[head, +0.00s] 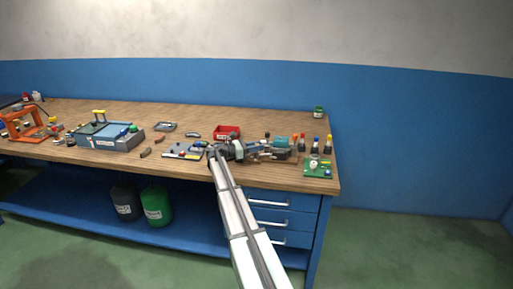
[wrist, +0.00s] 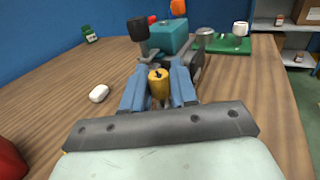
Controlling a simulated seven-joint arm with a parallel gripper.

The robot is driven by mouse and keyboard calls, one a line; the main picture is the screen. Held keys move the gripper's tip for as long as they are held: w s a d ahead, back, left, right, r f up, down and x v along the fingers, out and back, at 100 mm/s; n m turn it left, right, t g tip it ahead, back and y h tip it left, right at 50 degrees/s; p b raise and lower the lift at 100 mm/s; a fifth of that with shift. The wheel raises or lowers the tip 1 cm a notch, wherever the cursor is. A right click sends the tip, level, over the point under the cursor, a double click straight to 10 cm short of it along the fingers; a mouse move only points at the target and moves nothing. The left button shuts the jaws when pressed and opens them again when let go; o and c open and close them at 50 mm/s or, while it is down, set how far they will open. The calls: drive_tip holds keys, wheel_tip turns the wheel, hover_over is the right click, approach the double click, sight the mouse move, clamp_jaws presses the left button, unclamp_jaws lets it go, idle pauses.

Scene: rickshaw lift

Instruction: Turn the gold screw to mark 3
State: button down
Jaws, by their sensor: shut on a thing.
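In the wrist view, the gold screw (wrist: 158,84) stands between the blue fingers of my gripper (wrist: 158,90), one finger on each side of it. The gripper is shut on the screw. A dark slot or pointer mark shows on the screw's top; I cannot read any numbered marks around it. Just behind the screw is a teal block (wrist: 167,36) on a grey metal part with a black knob (wrist: 138,30). In the head view, my gripper (head: 216,152) is over the middle right of the bench, and the screw cannot be made out there.
A white rounded piece (wrist: 99,94) lies left of my fingers, and a red object (wrist: 10,160) is at the lower left. A green board (wrist: 228,46) is behind on the right. In the head view, a red bin (head: 228,132) and several coloured bottles stand near my gripper on the wooden bench (head: 280,176).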

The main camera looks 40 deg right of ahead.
drive_tip(key=c, duration=1)
unclamp_jaws()
drive_tip(key=shift+c, duration=0.2)
drive_tip(key=v, duration=1.4)
drive_tip(key=shift+d, duration=0.1)
